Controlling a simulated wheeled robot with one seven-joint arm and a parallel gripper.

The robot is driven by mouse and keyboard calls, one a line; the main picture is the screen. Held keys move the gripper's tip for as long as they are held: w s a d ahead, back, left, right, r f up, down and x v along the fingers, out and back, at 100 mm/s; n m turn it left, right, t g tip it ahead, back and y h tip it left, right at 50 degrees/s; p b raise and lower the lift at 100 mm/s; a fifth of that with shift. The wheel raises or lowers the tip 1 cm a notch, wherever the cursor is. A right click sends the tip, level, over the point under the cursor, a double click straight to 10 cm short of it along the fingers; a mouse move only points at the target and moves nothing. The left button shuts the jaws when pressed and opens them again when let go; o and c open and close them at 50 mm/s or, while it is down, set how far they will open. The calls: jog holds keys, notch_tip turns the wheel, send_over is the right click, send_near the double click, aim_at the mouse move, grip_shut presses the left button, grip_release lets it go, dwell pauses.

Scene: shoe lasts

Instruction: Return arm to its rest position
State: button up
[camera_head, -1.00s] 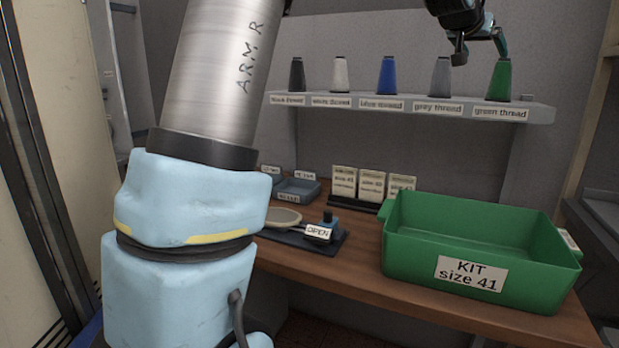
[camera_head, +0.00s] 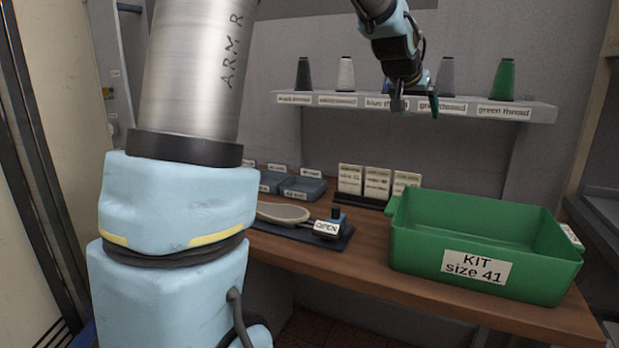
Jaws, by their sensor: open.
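My gripper (camera_head: 415,106) hangs at the upper middle, in front of the thread shelf, with its fingers pointing down. It is open, with nothing between the fingers. It hides most of the blue thread spool and part of the shelf labels. The large blue and silver links of my arm (camera_head: 180,190) fill the left of the view.
A green bin (camera_head: 420,264) labelled "KIT size 41" stands on the workbench (camera_head: 330,280). A shelf (camera_head: 545,112) carries several thread spools, including green (camera_head: 504,80).

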jog(key=s+a+f+n+g+y, duration=0.1)
jog(key=s+a+f, duration=0.3)
jog(key=a+f, duration=0.2)
jog(key=s+a+f+n+g+y, duration=0.2)
jog(key=s+a+f, duration=0.3)
jog(key=a, duration=0.6)
jog(key=s+a+f+n+g+y, duration=0.1)
jog(key=s+a+f, duration=0.3)
jog(key=a+f, duration=0.5)
jog(key=shift+s+a+n+g+y, duration=0.15)
jog(key=shift+s+n+g+y, duration=0.2)
jog(key=shift+y, duration=0.25)
jog(key=shift+o, duration=0.8)
jog(key=s+a+f+n+g, duration=0.1)
jog(key=s+a+f, duration=0.3)
jog(key=s, duration=0.4)
jog(key=shift+s+a+f+g+y, duration=0.35)
jog(key=shift+a+g, duration=0.2)
jog(key=shift+a, duration=0.35)
jog(key=shift+n, duration=0.25)
jog(key=shift+c, duration=0.3)
